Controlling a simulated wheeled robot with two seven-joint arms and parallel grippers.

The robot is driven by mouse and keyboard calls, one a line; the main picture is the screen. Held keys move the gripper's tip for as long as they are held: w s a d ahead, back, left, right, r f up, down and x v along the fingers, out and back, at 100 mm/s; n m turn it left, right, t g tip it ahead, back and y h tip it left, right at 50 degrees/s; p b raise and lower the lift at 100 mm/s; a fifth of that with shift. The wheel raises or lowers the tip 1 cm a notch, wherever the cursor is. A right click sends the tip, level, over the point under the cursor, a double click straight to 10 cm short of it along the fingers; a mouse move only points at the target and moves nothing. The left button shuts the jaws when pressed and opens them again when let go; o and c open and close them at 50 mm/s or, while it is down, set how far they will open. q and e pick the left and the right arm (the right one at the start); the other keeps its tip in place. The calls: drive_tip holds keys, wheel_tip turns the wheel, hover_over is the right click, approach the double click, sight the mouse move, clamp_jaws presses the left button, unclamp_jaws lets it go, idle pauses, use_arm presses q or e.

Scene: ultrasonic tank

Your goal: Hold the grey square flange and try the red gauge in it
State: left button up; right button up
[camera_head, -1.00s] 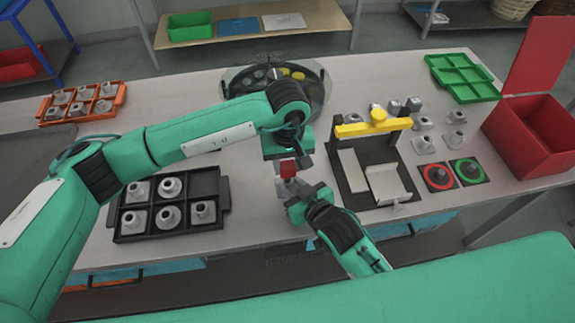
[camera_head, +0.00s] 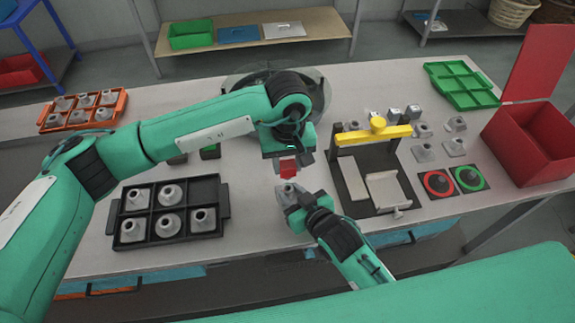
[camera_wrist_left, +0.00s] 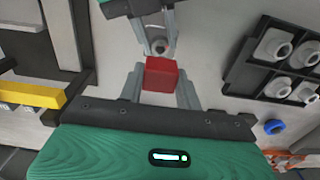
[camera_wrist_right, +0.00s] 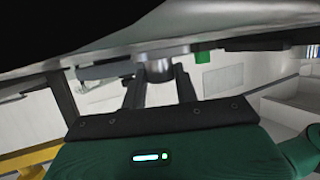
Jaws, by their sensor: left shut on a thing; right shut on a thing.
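My left gripper (camera_head: 287,162) is shut on the red gauge (camera_head: 288,169), a small red block whose lower part shows between the fingers. The gauge also shows in the left wrist view (camera_wrist_left: 161,75). My right gripper (camera_head: 292,197) is shut on the grey flange (camera_head: 288,187) just below the gauge. In the left wrist view the flange (camera_wrist_left: 158,47) shows its round opening beyond the gauge, and the two look apart. In the right wrist view a grey round part (camera_wrist_right: 157,69) sits between the fingers; the flange's full outline is unclear.
A black tray (camera_head: 225,188) with several grey flanges stands at left, an orange tray (camera_head: 122,106) behind it. Right are a yellow-topped stand (camera_head: 372,133), red-ringed (camera_head: 438,183) and green-ringed (camera_head: 469,179) pads, a red bin (camera_head: 530,145) and a green tray (camera_head: 463,83).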

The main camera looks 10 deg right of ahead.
drive_tip(key=o, duration=1.1)
drive_tip(key=shift+s, duration=0.1)
use_arm(q)
wheel_tip(320, 180, down, 2)
drive_tip(key=shift+f+b, duration=0.1)
drive_tip(key=shift+b, duration=0.9)
use_arm(e)
drive_tip(key=v, duration=1)
drive_tip(key=shift+s+d, duration=0.15)
drive_tip(key=shift+s, duration=0.05)
drive_tip(key=shift+s+d+r, duration=0.25)
drive_tip(key=shift+s+r, duration=0.1)
drive_tip(key=shift+s, duration=0.2)
